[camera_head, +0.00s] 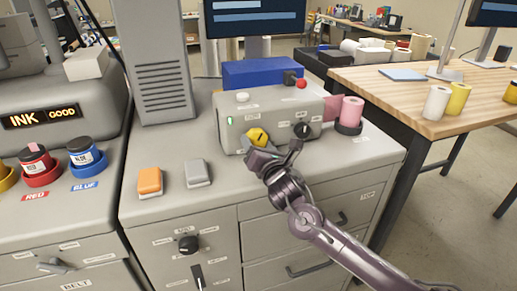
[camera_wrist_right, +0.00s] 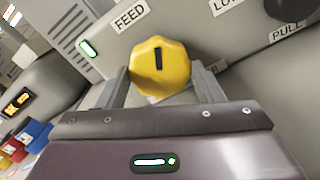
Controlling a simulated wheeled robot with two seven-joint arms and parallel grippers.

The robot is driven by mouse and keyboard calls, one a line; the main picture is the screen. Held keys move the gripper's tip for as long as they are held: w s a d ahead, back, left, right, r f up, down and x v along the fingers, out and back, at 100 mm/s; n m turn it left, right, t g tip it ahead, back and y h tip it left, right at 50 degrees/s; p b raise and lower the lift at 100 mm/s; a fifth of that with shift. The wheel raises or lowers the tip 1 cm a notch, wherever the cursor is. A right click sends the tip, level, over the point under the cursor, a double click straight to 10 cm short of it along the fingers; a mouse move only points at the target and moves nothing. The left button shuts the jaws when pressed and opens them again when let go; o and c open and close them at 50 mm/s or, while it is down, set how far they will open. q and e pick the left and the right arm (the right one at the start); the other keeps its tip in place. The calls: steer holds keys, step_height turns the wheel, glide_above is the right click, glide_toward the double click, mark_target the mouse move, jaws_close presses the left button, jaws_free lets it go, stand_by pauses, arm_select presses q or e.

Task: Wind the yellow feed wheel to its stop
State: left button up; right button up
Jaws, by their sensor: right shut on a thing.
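The yellow feed wheel (camera_head: 258,136) is on the front of the grey laminator box (camera_head: 240,108), left of a black knob (camera_head: 302,130). In the right wrist view the yellow feed wheel (camera_wrist_right: 160,66) has a lobed rim and a dark slot mark that stands nearly upright in that picture. A FEED label (camera_wrist_right: 130,15) is above it. My right gripper (camera_head: 256,147) is at the wheel; in the right wrist view its fingers (camera_wrist_right: 160,88) are on either side of the wheel, shut on it. My left gripper is not in view.
An orange block (camera_head: 150,181) and a grey block (camera_head: 198,172) are on the cabinet top to the left. A pink roll (camera_head: 351,110) stands right of the box. A red button (camera_head: 302,84) is on top. The cabinet's front right top is clear.

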steer(key=shift+m, duration=0.6)
steer(key=o, duration=1)
steer(key=shift+c, duration=0.2)
steer(key=shift+s+d+f+b, duration=0.1)
steer(key=shift+s+d+b, duration=0.1)
steer(key=shift+s+b, duration=0.35)
steer(key=b+v, duration=0.1)
steer(key=v, duration=0.5)
steer(key=shift+b, duration=0.4)
steer(key=shift+s+d, duration=0.15)
steer(key=shift+s, duration=0.2)
